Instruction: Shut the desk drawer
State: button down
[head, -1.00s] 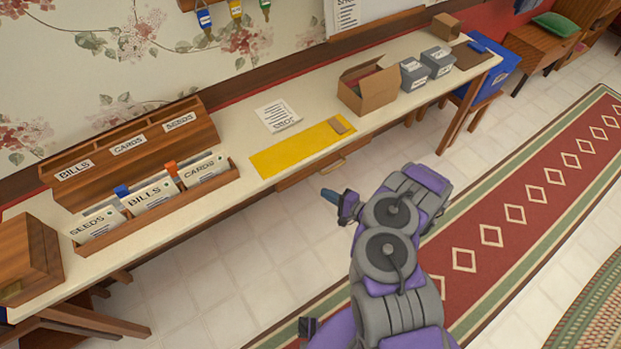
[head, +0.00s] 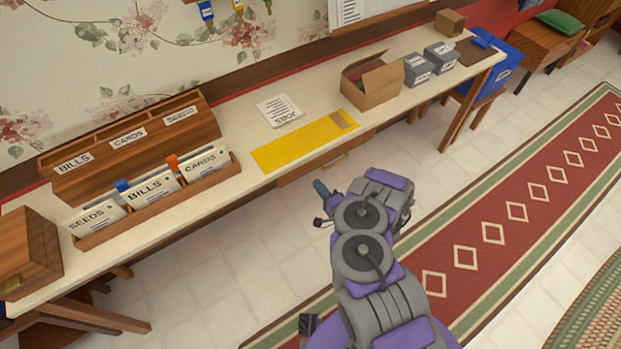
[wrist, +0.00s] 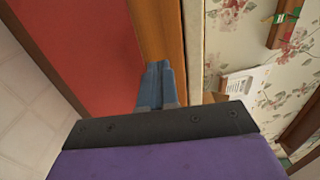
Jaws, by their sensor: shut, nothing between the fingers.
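The desk (head: 225,130) is long and cream-topped and runs along the wall. The wooden drawer (head: 300,174) is under its front edge, below the yellow mat, with a small handle (head: 337,162). I see no clear gap between the drawer front and the desk, and cannot tell how far out it stands. My gripper (head: 320,187) is shut and empty, just in front of the drawer and low by the desk edge. In the wrist view the blue fingers (wrist: 163,85) are together and overlap a strip of wood (wrist: 157,30) beside the cream edge; contact is unclear.
On the desk are a yellow mat (head: 295,148), a paper (head: 279,110), an open cardboard box (head: 372,88), grey boxes (head: 418,70) and a file holder (head: 160,210). A blue bin (head: 497,65) stands at the far end. The tiled floor before the desk is clear.

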aim_at(306, 170)
jog(key=b+x, duration=0.1)
jog(key=x, duration=0.4)
jog(key=shift+w+a, duration=0.25)
jog(key=shift+w, duration=0.05)
jog(key=shift+b, duration=0.35)
